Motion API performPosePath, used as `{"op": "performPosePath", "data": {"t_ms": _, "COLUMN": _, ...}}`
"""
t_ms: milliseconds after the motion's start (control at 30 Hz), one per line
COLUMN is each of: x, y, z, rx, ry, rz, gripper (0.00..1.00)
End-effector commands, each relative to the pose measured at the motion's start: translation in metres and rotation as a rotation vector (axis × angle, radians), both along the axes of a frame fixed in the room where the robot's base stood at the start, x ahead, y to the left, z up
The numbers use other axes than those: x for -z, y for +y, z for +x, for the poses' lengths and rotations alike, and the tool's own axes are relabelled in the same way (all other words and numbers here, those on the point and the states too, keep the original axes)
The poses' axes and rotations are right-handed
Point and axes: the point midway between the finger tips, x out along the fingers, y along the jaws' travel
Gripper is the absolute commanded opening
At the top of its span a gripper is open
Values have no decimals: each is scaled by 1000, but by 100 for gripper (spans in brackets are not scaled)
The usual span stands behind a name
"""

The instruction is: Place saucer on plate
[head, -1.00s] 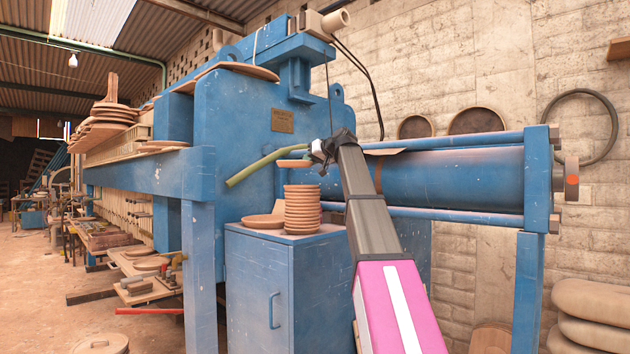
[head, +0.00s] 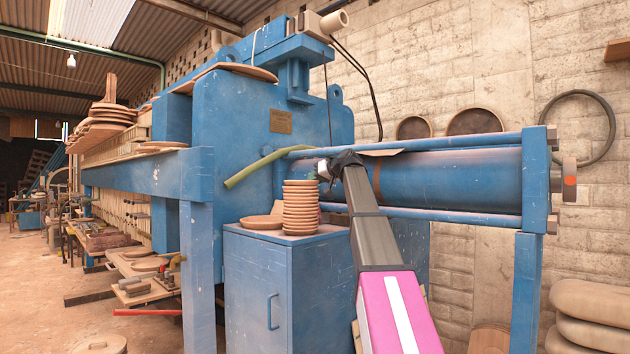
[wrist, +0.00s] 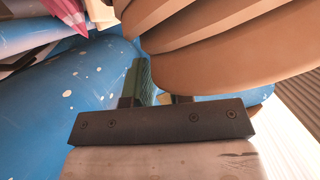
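A stack of tan saucers (head: 300,213) stands on top of the blue cabinet. The topmost saucer (head: 300,183) sits level and in line with the stack. A wider, shallow tan plate (head: 261,223) lies to the left of the stack. My gripper (head: 323,172) is at the right edge of the stack's top. In the wrist view, one green-padded finger (wrist: 143,80) shows close beside the tan rims of the stack (wrist: 215,55). The other finger is mostly hidden behind them. The fingers are apart at their base; whether they still pinch the top saucer is hidden.
The blue cabinet (head: 265,280) carries the stack and plate. The blue press body (head: 235,125) rises behind them, with a green hose (head: 255,165) reaching close to the stack. The blue cylinder (head: 450,177) runs behind my arm.

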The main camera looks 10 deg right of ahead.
Motion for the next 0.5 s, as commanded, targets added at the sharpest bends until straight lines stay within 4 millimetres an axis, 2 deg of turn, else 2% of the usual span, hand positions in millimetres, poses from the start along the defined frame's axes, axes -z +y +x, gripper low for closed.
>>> {"op": "performPosePath", "data": {"t_ms": 400, "x": 5, "y": 0, "z": -1, "rx": 0, "ry": 0, "rz": 0, "gripper": 34}}
{"op": "performPosePath", "data": {"t_ms": 500, "x": -1, "y": -7, "z": -10, "rx": 2, "ry": -2, "rz": 0, "gripper": 34}}
